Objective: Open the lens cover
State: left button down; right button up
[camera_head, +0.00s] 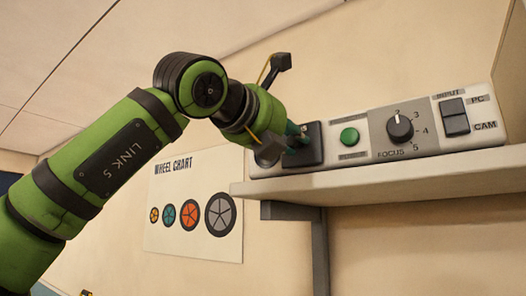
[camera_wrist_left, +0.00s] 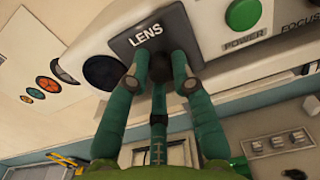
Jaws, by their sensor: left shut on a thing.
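The lens cover is a dark square plate on the white device front in the head view (camera_head: 314,141). In the left wrist view the cover (camera_wrist_left: 148,34) carries the word LENS. A dark round lens opening (camera_wrist_left: 103,72) shows beside its left edge. My left gripper (camera_head: 297,138) is at the cover; in the left wrist view its teal fingers (camera_wrist_left: 161,72) are shut on a dark knob on the cover. The fingers hide part of the knob and the cover's lower part. My right gripper is in neither view.
Right of the cover are a green power button (camera_head: 349,137), a focus dial (camera_head: 400,128) and an input switch (camera_head: 454,117). The device stands on a wall shelf (camera_head: 385,179). A wheel chart (camera_head: 194,205) hangs on the wall at left.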

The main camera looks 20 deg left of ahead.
pick_arm(q)
jog(key=shift+a+r, duration=0.2)
jog(key=shift+r, duration=0.15)
jog(key=c, duration=1.1)
grip_release()
jog(key=shift+o, duration=0.2)
jog(key=shift+d+f, duration=0.15)
jog(key=shift+d, duration=0.1)
jog(key=shift+s+a, duration=0.3)
jog(key=shift+s, duration=0.05)
jog(key=v, duration=1.1)
jog(key=shift+s, duration=0.2)
jog(key=shift+d, duration=0.15)
